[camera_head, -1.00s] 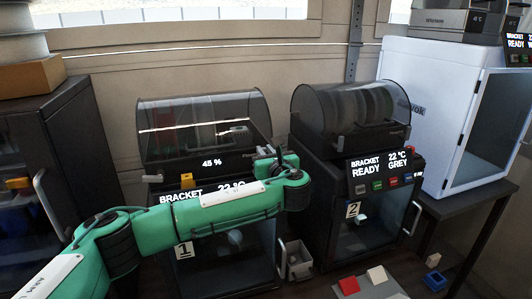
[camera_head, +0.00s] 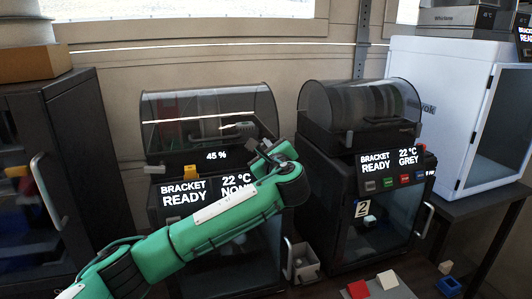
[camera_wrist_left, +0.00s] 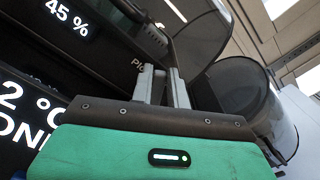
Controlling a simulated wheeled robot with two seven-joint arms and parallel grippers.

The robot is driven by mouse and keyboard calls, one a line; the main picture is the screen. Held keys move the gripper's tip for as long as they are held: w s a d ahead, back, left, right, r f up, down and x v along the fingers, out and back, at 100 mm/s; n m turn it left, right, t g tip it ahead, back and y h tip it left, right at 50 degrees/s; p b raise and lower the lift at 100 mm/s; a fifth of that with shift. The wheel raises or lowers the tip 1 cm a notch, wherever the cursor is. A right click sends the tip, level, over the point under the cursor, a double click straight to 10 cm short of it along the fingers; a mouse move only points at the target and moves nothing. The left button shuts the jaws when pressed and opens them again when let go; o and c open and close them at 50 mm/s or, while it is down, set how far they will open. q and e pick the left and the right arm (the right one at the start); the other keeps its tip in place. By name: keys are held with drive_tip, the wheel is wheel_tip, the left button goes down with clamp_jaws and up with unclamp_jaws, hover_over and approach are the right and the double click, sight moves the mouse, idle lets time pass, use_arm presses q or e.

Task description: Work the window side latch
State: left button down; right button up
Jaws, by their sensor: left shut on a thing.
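The first printer (camera_head: 165,218) stands at centre left, with its smoked spool cover (camera_head: 210,105) down. Its display reads 45 %, and BRACKET READY, 22 °C with the last word partly hidden. A small grey latch (camera_head: 154,170) shows at the cover's left front corner. My left gripper (camera_head: 262,150) is at the right front corner and shut on the latch there, which the fingers mostly hide. In the left wrist view both grey fingers (camera_wrist_left: 161,72) reach up to the cover's dark lower edge. My right gripper is not in view.
A second printer (camera_head: 352,215) with its own domed cover (camera_head: 360,105) stands close to the right of my gripper. A white cabinet (camera_head: 430,120) is further right, a dark cabinet (camera_head: 85,150) at left. A grey bin (camera_head: 303,262) sits between the printers.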

use_arm(q)
drive_tip(key=shift+a+f+n, duration=0.1)
drive_tip(key=shift+n, duration=0.2)
drive_tip(key=c, duration=1.4)
unclamp_jaws()
drive_tip(key=shift+o, duration=0.2)
drive_tip(key=shift+s+d+b, duration=0.2)
drive_tip(key=shift+s+b, duration=0.2)
drive_tip(key=shift+s, duration=0.15)
drive_tip(key=b+v, duration=0.3)
drive_tip(key=v, duration=0.9)
drive_tip(key=shift+s, duration=0.35)
drive_tip(key=shift+d, duration=0.1)
